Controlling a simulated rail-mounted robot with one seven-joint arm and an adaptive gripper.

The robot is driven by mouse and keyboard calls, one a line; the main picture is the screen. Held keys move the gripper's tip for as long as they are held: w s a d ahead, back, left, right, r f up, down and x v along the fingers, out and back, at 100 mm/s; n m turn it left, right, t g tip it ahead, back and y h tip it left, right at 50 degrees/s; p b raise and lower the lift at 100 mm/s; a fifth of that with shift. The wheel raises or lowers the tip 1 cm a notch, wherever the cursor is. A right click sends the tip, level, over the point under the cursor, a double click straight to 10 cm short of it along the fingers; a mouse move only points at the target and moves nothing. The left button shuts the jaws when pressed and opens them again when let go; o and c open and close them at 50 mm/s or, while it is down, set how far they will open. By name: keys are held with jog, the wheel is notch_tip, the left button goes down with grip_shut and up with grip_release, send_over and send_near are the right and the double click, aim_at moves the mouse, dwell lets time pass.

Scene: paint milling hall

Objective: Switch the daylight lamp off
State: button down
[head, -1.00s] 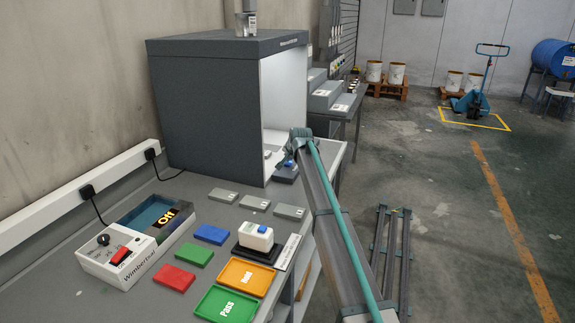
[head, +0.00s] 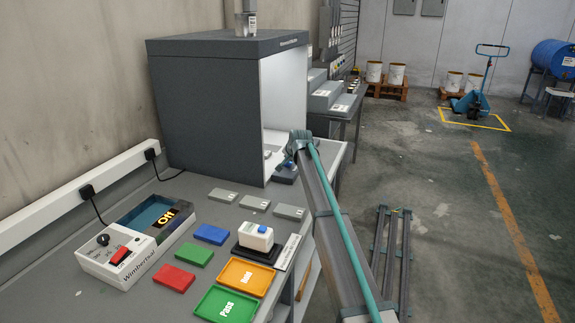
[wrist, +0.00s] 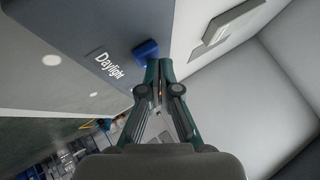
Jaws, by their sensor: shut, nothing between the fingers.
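The daylight lamp's switch is a blue block (wrist: 146,50) beside the white "Daylight" label (wrist: 109,66) on a dark grey panel in the wrist view. My gripper (wrist: 159,64) is shut and empty, its fingertips right by the blue switch; I cannot tell whether they touch it. In the head view, the large dark grey booth (head: 205,110) stands on the bench with its white inside open to the right. My arm reaches up to that opening, and my fingers cannot be made out there. Whether the lamp is lit is not clear.
A pale rectangular fitting (wrist: 228,30) is on the white surface right of my fingers. The floor at right has free room.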

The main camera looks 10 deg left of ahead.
aim_at(289, 164)
jog(key=shift+f, duration=0.2)
jog(key=shift+r, duration=0.15)
jog(key=shift+r+p, duration=0.35)
jog(key=shift+r, duration=0.4)
jog(key=shift+r, duration=0.1)
notch_tip(289, 164, up, 6)
jog(key=shift+f+p, duration=0.1)
jog(key=shift+p, duration=1.1)
